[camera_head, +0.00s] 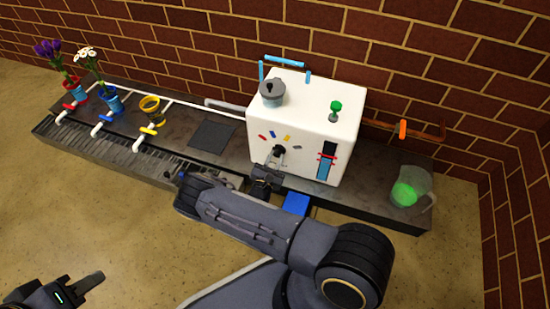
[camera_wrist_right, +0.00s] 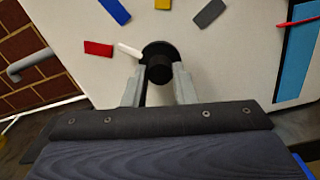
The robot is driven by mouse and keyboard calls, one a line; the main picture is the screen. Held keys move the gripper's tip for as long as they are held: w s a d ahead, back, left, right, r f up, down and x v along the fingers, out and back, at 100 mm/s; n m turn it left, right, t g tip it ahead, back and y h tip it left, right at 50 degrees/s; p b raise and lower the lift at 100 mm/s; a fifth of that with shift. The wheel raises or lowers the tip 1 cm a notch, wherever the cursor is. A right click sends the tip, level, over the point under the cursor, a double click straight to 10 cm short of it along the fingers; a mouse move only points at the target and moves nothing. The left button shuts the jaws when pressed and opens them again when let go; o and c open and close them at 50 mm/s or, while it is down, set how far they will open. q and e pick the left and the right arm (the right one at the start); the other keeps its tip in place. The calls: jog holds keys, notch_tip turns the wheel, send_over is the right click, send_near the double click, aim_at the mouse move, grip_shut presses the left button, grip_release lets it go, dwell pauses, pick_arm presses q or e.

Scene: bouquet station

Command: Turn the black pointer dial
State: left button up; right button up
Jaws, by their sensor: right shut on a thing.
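The black pointer dial (camera_head: 279,150) is on the front face of the white box (camera_head: 305,115). In the right wrist view the dial (camera_wrist_right: 158,51) is a black disc with a round knob. A short white bar (camera_wrist_right: 130,50) lies at its upper left, pointing toward the red mark (camera_wrist_right: 98,48). My right gripper (camera_wrist_right: 159,82) is shut on the knob, one grey finger on each side; in the head view the gripper (camera_head: 271,164) is at the dial. My left gripper (camera_head: 88,284) is at the bottom left, far from the box; its jaw opening is unclear.
Blue (camera_wrist_right: 115,11), yellow (camera_wrist_right: 163,3) and grey (camera_wrist_right: 209,13) marks arc above the dial. A blue-filled gauge (camera_head: 325,166) is right of it. A grey pot (camera_head: 272,94) sits on top. A glass jug (camera_head: 408,190) stands right; flower pots (camera_head: 110,99) stand far left.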

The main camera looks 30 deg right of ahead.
jog(key=m+p, duration=0.2)
jog(key=m, duration=0.5)
jog(key=shift+p, duration=0.3)
jog(key=m+p, duration=0.1)
jog(key=m, duration=0.5)
jog(key=shift+p, duration=0.4)
jog(key=shift+m, duration=0.3)
jog(key=o, duration=1)
jog(key=shift+a, duration=0.1)
jog(key=v, duration=0.7)
jog(key=shift+s+a+p, duration=0.25)
jog(key=shift+p, duration=0.15)
